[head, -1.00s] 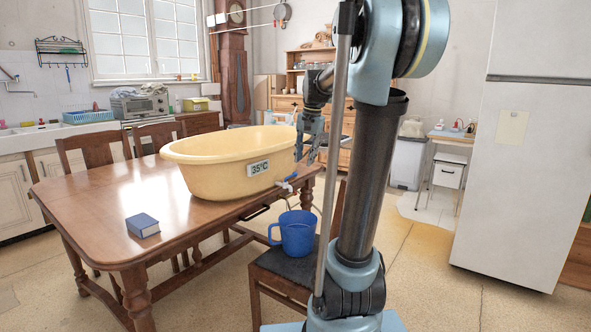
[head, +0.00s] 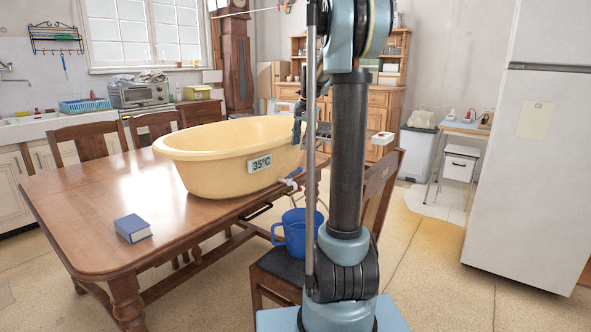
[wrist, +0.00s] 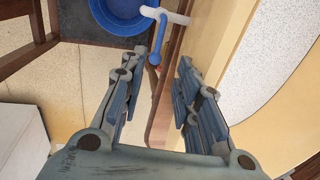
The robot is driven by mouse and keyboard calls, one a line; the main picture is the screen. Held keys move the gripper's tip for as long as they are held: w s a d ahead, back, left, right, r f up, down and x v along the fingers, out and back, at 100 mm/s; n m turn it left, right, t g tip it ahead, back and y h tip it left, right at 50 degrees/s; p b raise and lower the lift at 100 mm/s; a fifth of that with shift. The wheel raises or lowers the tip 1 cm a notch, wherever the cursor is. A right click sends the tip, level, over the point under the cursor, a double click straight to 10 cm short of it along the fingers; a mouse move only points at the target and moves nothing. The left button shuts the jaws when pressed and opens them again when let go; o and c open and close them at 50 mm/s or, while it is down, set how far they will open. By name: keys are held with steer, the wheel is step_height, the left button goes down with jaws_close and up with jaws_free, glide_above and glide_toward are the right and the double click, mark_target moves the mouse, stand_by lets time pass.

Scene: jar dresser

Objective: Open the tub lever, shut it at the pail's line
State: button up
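The cream tub (head: 215,180) stands on the wooden table, with a "35°C" display (head: 260,163) on its wall. A white tap (head: 294,174) with a blue lever (head: 289,184) sticks out low on its right side. The blue lever (wrist: 161,42) also shows in the wrist view. The blue pail (head: 296,236) stands on the chair below the tap; its line and contents cannot be made out. My gripper (wrist: 161,60) is open and empty, the lever's end appearing between its fingertips without visible contact. In the head view it is mostly hidden behind my arm.
The dark-seated chair (head: 272,268) stands close under the table edge and the tap. Other chairs (head: 90,140) line the far side. A fridge (head: 530,170) stands at the right, with open floor before it.

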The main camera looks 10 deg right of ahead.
mark_target(297, 171)
steer(key=f, duration=0.4)
steer(key=w+a+f, duration=0.1)
steer(key=f, duration=0.7)
steer(key=shift+w+a, duration=0.25)
steer(key=shift+w, duration=0.05)
steer(key=shift+c, duration=0.6)
steer(key=shift+r, duration=0.1)
jaws_close()
